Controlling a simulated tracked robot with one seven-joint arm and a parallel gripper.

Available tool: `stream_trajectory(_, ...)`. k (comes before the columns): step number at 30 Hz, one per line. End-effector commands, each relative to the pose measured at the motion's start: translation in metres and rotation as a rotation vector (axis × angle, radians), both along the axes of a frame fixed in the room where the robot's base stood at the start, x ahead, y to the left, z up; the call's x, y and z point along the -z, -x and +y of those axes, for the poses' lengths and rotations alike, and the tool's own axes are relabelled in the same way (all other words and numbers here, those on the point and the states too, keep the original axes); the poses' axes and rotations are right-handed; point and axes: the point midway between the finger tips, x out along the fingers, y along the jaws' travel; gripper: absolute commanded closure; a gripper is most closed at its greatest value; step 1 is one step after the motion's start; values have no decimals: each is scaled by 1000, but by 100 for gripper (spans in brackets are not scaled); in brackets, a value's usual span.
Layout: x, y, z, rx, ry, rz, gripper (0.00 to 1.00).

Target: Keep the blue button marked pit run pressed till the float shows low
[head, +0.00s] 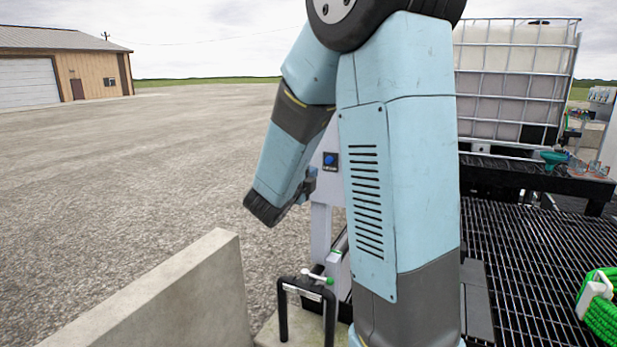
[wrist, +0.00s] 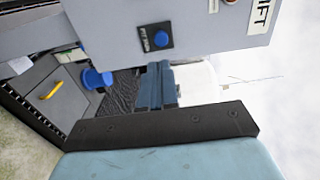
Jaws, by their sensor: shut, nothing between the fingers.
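The blue button (head: 329,159) sits on a dark plate on a grey panel (wrist: 205,25), left of my arm in the head view. The wrist view shows the same button (wrist: 161,39) with its full face uncovered and a small label beside it that seems to read "pit run". My gripper (wrist: 158,86) is shut and empty, below the button in the wrist view with a visible gap between them. In the head view my gripper (head: 309,184) is low and left of the button, partly hidden by my arm. I cannot make out a float in either view.
A concrete wall (head: 165,300) and a black hoop with a green-tipped handle (head: 305,285) stand low in front. Open gravel lies left. The wrist view shows a blue cylinder (wrist: 97,79).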

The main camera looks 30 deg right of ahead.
Motion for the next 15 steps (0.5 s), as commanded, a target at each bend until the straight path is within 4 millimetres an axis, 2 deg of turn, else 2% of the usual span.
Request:
stream_trajectory(6,0,-24,-32,3,1,-1,100)
stream_trajectory(15,0,-51,-66,1,1,-1,100)
